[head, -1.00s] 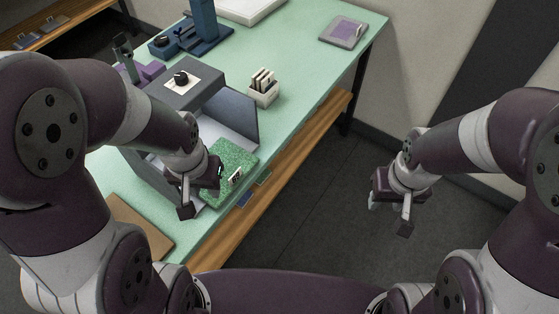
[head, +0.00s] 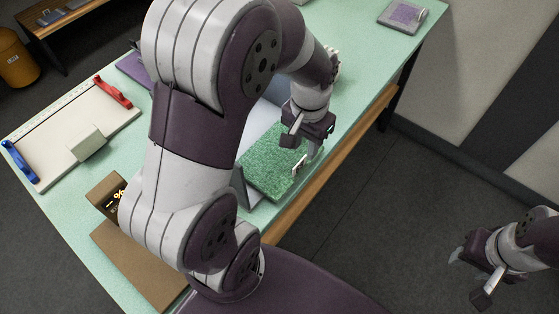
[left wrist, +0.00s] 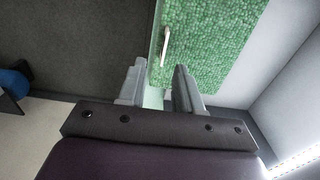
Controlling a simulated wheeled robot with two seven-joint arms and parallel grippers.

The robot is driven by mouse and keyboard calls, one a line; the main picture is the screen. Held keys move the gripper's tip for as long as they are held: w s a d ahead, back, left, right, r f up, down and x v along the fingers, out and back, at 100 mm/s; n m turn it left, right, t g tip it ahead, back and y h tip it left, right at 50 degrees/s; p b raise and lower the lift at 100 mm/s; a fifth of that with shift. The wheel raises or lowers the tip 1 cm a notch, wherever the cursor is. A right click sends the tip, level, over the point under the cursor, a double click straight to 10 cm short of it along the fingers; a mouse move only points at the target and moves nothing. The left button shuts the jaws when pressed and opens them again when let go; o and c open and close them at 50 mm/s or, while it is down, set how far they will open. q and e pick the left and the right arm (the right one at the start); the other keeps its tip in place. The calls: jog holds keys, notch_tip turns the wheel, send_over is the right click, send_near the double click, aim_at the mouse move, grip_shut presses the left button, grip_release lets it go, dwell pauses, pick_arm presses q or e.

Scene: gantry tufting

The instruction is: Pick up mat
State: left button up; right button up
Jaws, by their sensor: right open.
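The mat is a green tufted rectangle (head: 270,160) near the table's front edge, beside pale grey panels. A small pale loop or tag (head: 299,168) shows at its right edge. My left gripper (head: 303,146) is over the mat's right part in the head view. In the left wrist view the mat (left wrist: 215,40) fills the top, and the two fingers of my left gripper (left wrist: 158,78) stand apart with nothing visibly clamped between them. The tag (left wrist: 165,47) is just beyond them. My right gripper (head: 469,278) is open and empty, over the floor at lower right.
The green table (head: 60,210) carries a white board (head: 65,130) with red and blue handles, a brown board (head: 135,265), a small dark display (head: 112,198) and a grey-purple pad (head: 405,14). My left arm hides the table's middle. A wooden shelf runs below the front edge.

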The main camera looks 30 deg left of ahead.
aim_at(300, 162)
pick_arm(q)
jog(key=shift+s+a+f, duration=0.1)
jog(key=shift+a+f, duration=0.2)
jog(key=shift+f, duration=0.3)
jog(key=shift+s+a+f, duration=0.1)
jog(key=shift+a+f, duration=0.15)
jog(key=shift+f, duration=0.35)
jog(key=f, duration=0.2)
jog(key=d+f, duration=0.1)
jog(key=f, duration=0.1)
jog(key=shift+a+f, duration=0.2)
jog(key=shift+a, duration=0.1)
jog(key=shift+d, duration=0.1)
grip_shut()
jog(key=shift+r, duration=0.1)
